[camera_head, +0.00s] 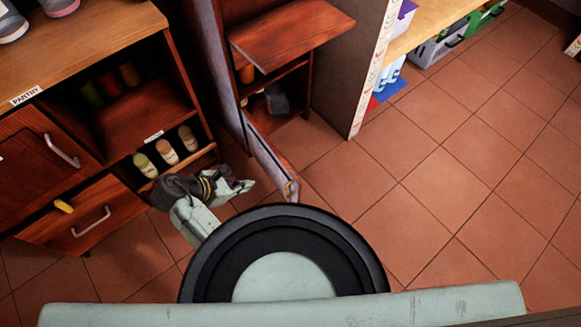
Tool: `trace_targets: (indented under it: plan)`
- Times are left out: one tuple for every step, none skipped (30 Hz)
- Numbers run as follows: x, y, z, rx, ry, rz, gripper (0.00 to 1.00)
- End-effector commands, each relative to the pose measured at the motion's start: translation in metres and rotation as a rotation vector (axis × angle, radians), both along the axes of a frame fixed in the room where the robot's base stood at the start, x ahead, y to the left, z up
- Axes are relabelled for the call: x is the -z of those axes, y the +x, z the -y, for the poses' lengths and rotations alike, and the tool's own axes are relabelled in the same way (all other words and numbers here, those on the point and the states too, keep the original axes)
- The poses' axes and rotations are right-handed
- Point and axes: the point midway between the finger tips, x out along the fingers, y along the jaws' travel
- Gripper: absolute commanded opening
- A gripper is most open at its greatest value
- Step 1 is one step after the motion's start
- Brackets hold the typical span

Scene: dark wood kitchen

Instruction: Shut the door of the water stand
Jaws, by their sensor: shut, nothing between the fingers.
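The water stand appears to be the reddish-brown wooden cabinet (290,35) at the top middle, with a dark open compartment under its top board. Its door (268,160) stands open, swung out toward me, and shows as a narrow, nearly edge-on panel with a small yellowish piece near its free end. My gripper (250,186) is shut and empty, low on the left side of the door. Its fingertips point right toward the panel, close to it; I cannot tell whether they touch.
A pantry cabinet (80,55) with bottles on open shelves and drawers stands at the left. A grey panel (345,75) and a light wooden shelf with bins (437,45) stand right of the stand. The tiled floor (450,170) at the right is clear.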

Motion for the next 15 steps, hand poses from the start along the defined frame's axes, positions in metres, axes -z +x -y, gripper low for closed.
trace_targets:
  plan:
    - [0.001,-0.002,0.0,-0.006,-0.008,-0.007,0.0]
    - [0.001,-0.002,0.0,-0.007,-0.01,-0.009,0.0]
    - [0.002,-0.003,0.001,-0.009,-0.013,-0.011,0.0]
    - [0.003,-0.002,0.002,-0.009,-0.014,-0.012,0.0]
    - [0.005,-0.002,0.003,-0.009,-0.015,-0.013,0.0]
    - [0.007,0.0,0.005,-0.009,-0.015,-0.013,0.0]
    - [0.01,0.001,0.007,-0.009,-0.015,-0.013,0.0]
    - [0.013,0.002,0.01,-0.007,-0.015,-0.014,0.0]
    - [0.018,0.005,0.014,-0.007,-0.015,-0.014,0.0]
    - [0.022,0.006,0.018,-0.006,-0.016,-0.014,0.0]
    - [0.026,0.009,0.021,-0.007,-0.015,-0.014,0.0]
    - [0.031,0.012,0.027,-0.006,-0.015,-0.014,0.0]
    - [0.036,0.014,0.031,-0.006,-0.014,-0.014,0.0]
    - [0.041,0.017,0.035,-0.006,-0.014,-0.014,0.0]
    - [0.047,0.02,0.04,-0.006,-0.014,-0.014,0.0]
